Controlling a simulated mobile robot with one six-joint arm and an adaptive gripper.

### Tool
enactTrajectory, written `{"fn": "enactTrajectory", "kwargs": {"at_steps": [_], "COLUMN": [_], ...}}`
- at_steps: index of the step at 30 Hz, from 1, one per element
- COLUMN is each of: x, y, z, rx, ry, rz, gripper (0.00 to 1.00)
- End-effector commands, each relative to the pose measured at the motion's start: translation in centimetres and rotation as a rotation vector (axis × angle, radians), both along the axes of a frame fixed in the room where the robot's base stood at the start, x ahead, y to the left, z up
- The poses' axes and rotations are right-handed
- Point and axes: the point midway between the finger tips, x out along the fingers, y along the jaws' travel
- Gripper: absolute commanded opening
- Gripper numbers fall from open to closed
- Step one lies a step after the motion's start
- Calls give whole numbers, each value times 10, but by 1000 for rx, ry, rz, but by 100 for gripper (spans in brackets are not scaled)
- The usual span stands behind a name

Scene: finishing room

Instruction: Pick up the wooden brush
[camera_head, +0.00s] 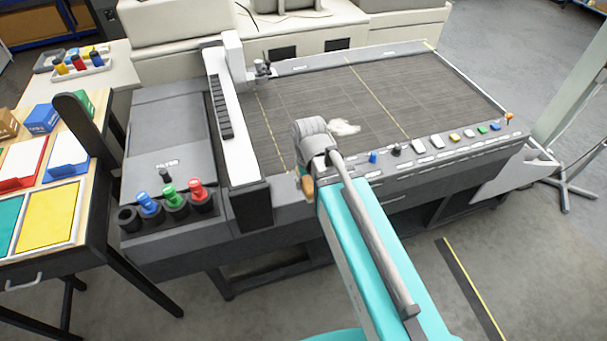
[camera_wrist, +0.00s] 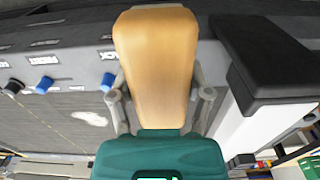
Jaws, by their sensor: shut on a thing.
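The wooden brush (camera_wrist: 156,50) fills the upper middle of the wrist view as a smooth tan wooden piece. My gripper (camera_wrist: 158,88) is shut on it, with a grey finger along each side. In the head view a small tan part of the brush (camera_head: 308,189) shows below my wrist, at the front edge of the machine. My gripper in the head view is mostly hidden behind my own arm. The brush's bristles cannot be made out.
The dark flatbed (camera_head: 420,90) has a white crumpled patch (camera_head: 344,127) on it. Knobs line its front panel (camera_head: 430,153). A white gantry (camera_head: 233,130) stands left of my wrist. Red, green and blue-topped holders (camera_head: 172,205) sit further left.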

Motion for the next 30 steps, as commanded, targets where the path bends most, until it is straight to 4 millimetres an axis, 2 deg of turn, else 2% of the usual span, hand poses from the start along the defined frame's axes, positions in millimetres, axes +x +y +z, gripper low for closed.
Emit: {"fn": "enactTrajectory", "kwargs": {"at_steps": [20, 21, 27, 30], "x": [-4, -4, -4, -4], "y": [-2, -2, -2, -2], "z": [2, 2, 2, 1], "rx": [0, 0, 0, 0], "ry": [0, 0, 0, 0], "rz": [0, 0, 0, 0], "gripper": [12, 60, 26, 26]}}
